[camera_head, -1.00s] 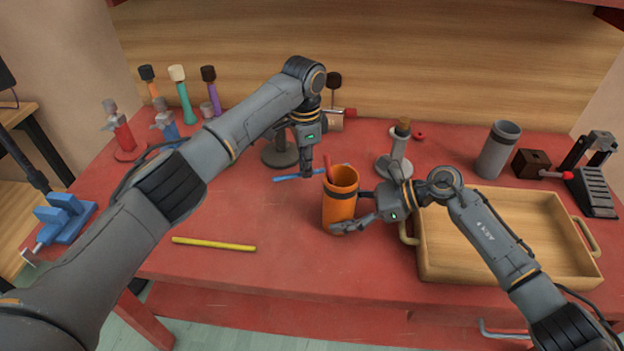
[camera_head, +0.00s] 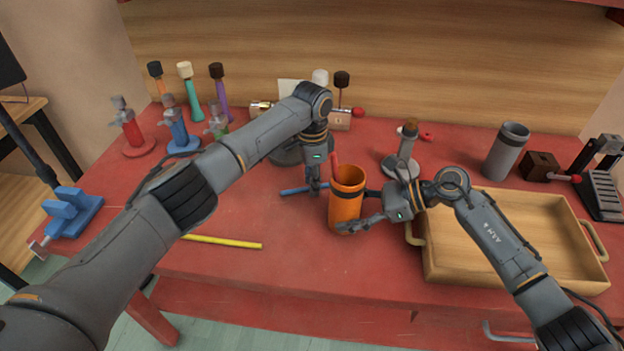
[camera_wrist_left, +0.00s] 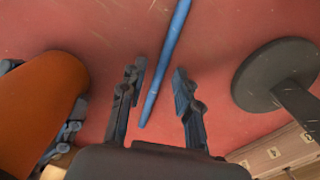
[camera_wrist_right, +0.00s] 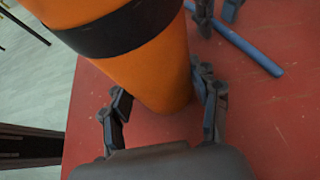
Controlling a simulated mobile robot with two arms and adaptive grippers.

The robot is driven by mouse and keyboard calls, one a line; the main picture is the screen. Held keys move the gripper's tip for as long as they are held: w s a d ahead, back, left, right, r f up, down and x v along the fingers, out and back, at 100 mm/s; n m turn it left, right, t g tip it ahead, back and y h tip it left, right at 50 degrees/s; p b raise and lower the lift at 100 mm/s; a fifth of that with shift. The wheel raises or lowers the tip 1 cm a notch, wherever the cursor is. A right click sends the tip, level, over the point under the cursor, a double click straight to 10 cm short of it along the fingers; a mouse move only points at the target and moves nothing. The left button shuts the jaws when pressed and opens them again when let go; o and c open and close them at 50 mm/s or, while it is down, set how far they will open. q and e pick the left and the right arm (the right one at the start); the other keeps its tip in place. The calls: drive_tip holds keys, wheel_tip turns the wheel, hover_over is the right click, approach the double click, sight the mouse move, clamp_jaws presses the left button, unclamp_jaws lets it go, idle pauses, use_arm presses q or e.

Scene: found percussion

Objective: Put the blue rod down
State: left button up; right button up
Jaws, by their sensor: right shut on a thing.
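My left gripper (camera_head: 314,187) is low over the rod. In the left wrist view, the rod (camera_wrist_left: 166,55) runs between the left fingers (camera_wrist_left: 159,70), which stand open with a gap on each side of it. My right gripper (camera_head: 362,211) is shut around the lower part of the orange cup from the right. In the right wrist view, the cup (camera_wrist_right: 165,55) fills the space between the fingers.
A yellow rod (camera_head: 225,242) lies at the front left. A wooden tray (camera_head: 428,270) takes up the right of the bench. A blue vise (camera_head: 70,210) and several mallets (camera_head: 190,90) are at left.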

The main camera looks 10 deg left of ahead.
use_arm(q)
wheel_tip(320, 180, up, 11)
drive_tip(key=shift+o, duration=0.2)
drive_tip(key=shift+r, duration=0.4)
drive_tip(key=shift+o, duration=0.3)
drive_tip(key=shift+a+r, duration=0.2)
drive_tip(key=shift+a, duration=0.05)
drive_tip(key=a+f, duration=0.1)
drive_tip(key=f, duration=0.1)
drive_tip(key=a+f, duration=0.1)
drive_tip(key=f, duration=0.3)
drive_tip(key=shift+s+a+f, duration=0.2)
drive_tip(key=shift+s+a, duration=0.15)
drive_tip(key=shift+a, duration=0.05)
drive_tip(key=shift+s+d+f, duration=0.1)
drive_tip(key=shift+d+f, duration=0.1)
drive_tip(key=shift+f, duration=1.25)
drive_tip(key=shift+s+d+f, duration=0.1)
drive_tip(key=shift+d+f, duration=0.05)
drive_tip(key=shift+f, duration=1.3)
clamp_jaws()
